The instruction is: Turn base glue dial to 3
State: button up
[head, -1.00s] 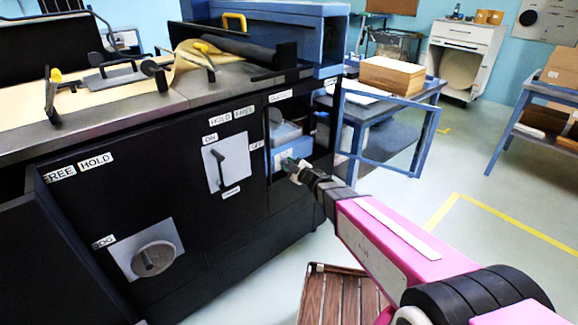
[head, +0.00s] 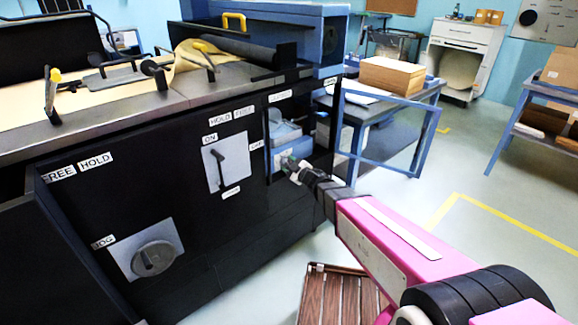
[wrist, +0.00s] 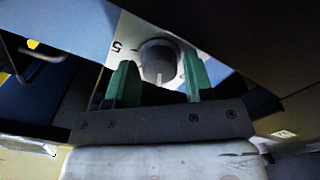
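The glue dial (wrist: 160,62) is a round grey knob on a white plate, seen in the wrist view. A figure that looks like 5 is printed to its left. The dial's pointer and its setting cannot be read. My gripper (wrist: 158,76) is open, with one green finger on each side of the dial in the picture. Gaps show between fingers and knob, and no contact is visible. In the head view my gripper (head: 289,164) is at the open bay in the black machine front, in front of a blue unit (head: 285,135). The dial is hidden there.
A blue-framed door (head: 387,130) stands open right of the bay. A lever (head: 220,167) and a larger round dial (head: 153,257) are on the machine front to the left. A slatted wooden platform (head: 335,295) lies on the floor below my arm.

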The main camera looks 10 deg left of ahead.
jog(key=v, duration=1)
jog(key=shift+s+d, duration=0.3)
jog(key=shift+w+d, duration=0.1)
